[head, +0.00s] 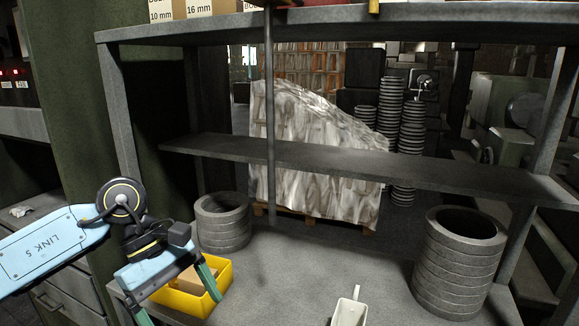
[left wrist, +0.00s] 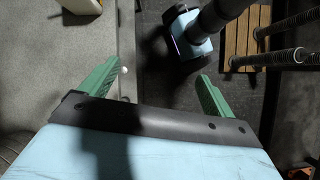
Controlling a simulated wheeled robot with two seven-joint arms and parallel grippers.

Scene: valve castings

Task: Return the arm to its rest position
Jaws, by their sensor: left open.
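My left gripper (head: 184,311) is at the lower left of the head view, at the end of my blue arm. Its green fingers are spread apart with nothing visible between them. It appears in front of a yellow bin (head: 222,283) and partly hides it; whether they touch cannot be told. In the left wrist view the open fingers (left wrist: 160,68) straddle a table edge, with grey surface to the left and dark floor between and beyond. My right gripper is in neither view.
A grey shelf unit (head: 330,157) spans the bench. Stacked grey rings stand at left (head: 223,228) and right (head: 452,265). A white handled object (head: 349,312) is at the front. The middle bench surface (head: 310,270) is clear. Wooden slats (left wrist: 248,38) show in the left wrist view.

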